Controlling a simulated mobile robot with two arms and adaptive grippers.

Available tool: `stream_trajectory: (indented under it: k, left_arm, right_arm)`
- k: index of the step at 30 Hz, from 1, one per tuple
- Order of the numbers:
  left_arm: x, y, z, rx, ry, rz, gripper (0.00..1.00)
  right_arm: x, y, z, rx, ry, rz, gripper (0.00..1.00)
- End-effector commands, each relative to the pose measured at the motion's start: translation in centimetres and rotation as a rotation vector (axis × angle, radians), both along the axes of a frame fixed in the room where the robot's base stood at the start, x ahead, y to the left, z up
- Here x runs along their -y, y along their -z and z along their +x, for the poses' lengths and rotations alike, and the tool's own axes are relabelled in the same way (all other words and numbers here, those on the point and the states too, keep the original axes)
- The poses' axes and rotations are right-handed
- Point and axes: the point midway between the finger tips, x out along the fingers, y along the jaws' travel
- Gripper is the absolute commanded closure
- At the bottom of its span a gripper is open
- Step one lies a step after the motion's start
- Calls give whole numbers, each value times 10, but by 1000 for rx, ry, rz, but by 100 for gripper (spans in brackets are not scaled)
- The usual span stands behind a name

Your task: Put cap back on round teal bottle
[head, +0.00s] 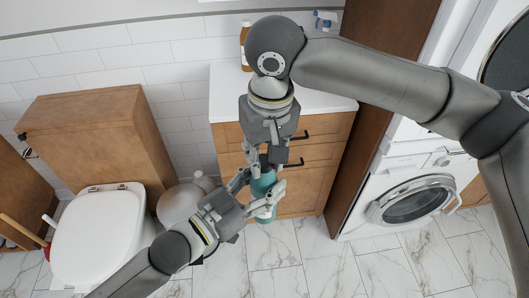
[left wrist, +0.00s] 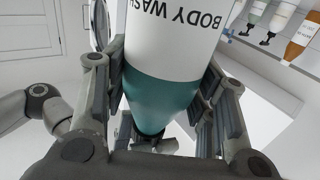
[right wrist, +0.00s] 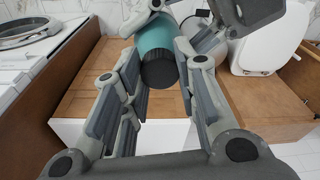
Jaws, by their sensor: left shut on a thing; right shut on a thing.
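The round teal bottle (head: 264,187) is held off the floor in front of the wooden cabinet. Its white "BODY WASH" label (left wrist: 178,40) shows in the left wrist view. My left gripper (head: 257,191) is shut around the bottle's body, with a finger on each side. The black cap (right wrist: 160,73) sits at the bottle's top end, in line with it and seemingly touching it. Whether it is fully seated I cannot tell. My right gripper (head: 267,152) comes from above and is shut on the cap, hiding most of it in the head view.
A wooden cabinet with a white top (head: 325,103) stands behind the grippers, with an amber bottle (head: 245,45) on it. A toilet (head: 100,225) is at left, a grey rounded bin (head: 180,205) beside it. A washing machine (head: 412,200) is at right. Marble floor is clear in front.

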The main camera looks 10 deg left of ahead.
Motion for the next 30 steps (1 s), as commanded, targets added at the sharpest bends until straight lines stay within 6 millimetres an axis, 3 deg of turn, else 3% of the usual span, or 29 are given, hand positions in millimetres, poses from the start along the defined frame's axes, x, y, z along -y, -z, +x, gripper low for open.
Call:
stream_trajectory:
  k: [5, 30]
  left_arm:
    - [0, -2, 0, 4, 0, -2, 100]
    - [1, -2, 0, 4, 2, -2, 100]
  right_arm:
    - [-1, 0, -1, -1, 225, 0, 80]
    - [-5, 0, 2, 1, 1761, 1, 80]
